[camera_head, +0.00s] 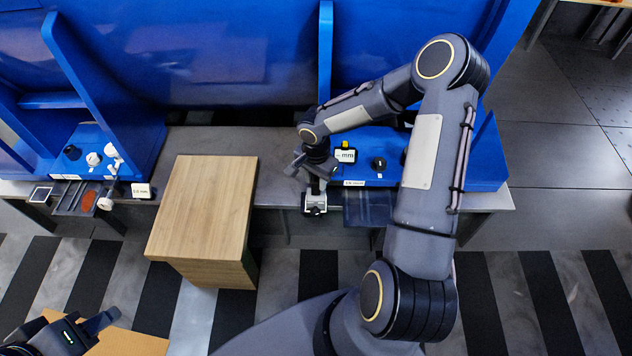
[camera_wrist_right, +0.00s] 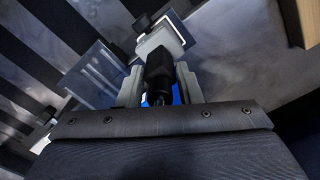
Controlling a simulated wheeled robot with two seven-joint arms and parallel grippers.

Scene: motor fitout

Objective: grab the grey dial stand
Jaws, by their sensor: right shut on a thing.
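The grey dial stand (camera_head: 316,203) is at the front edge of the bench in the head view, below my right gripper (camera_head: 318,182). In the right wrist view its light grey body (camera_wrist_right: 160,42) and a dark upright part show, with the dark part between the two fingers of my right gripper (camera_wrist_right: 158,85). The right gripper is shut on it. Whether its base touches the bench I cannot tell. My left gripper (camera_head: 90,325) is at the lower left, over a light brown surface, far from the stand; its jaw opening is unclear.
A wooden block (camera_head: 205,205) stands left of the stand. A blue rack with knobs and a yellow-topped gauge (camera_head: 345,153) is behind it. A dark tray (camera_head: 367,208) lies just right. White-headed items and a small tray (camera_head: 70,197) are at the far left.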

